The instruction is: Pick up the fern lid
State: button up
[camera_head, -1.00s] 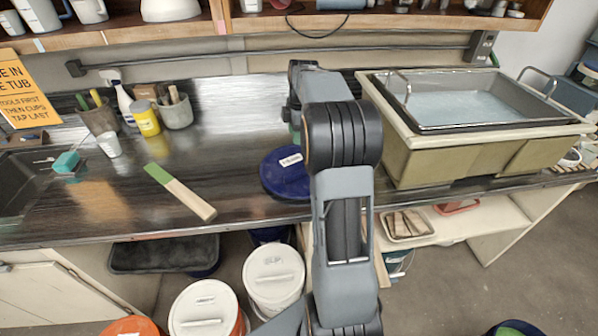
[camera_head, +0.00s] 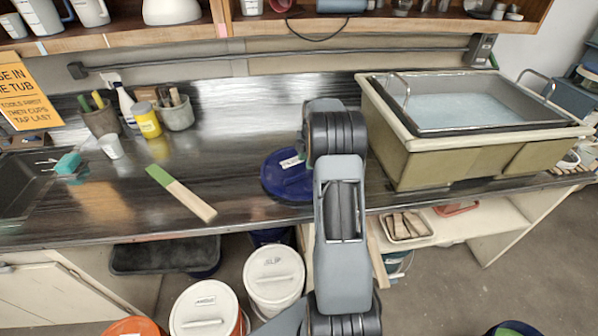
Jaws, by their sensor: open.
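No lid in view is readable as the fern lid. A dark blue round lid (camera_head: 275,182) with a white label lies on the counter, and my arm covers its right part. The label is too small to read. At the bottom right edge, a blue rim (camera_head: 520,325) with green inside it is partly cut off; I cannot tell if the green is a lid. My gripper is not visible; my arm reaches over the counter beside the blue lid and hides what is behind it.
A large tub (camera_head: 430,150) stands on the counter at right. A green-ended wooden stick (camera_head: 182,192) lies left of the blue lid. Cups and a yellow jar (camera_head: 146,120) stand at back left. White-lidded buckets (camera_head: 274,274) stand on the floor below. The counter's middle back is clear.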

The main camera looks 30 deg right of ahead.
aim_at(305, 172)
jog(key=f+p, duration=0.1)
jog(key=f, duration=0.1)
jog(key=f+p, duration=0.1)
jog(key=f, duration=0.1)
jog(key=shift+a, duration=0.4)
jog(key=shift+f, duration=0.55)
jog(key=shift+f, duration=0.2)
grip_shut()
jog(key=shift+r, duration=0.1)
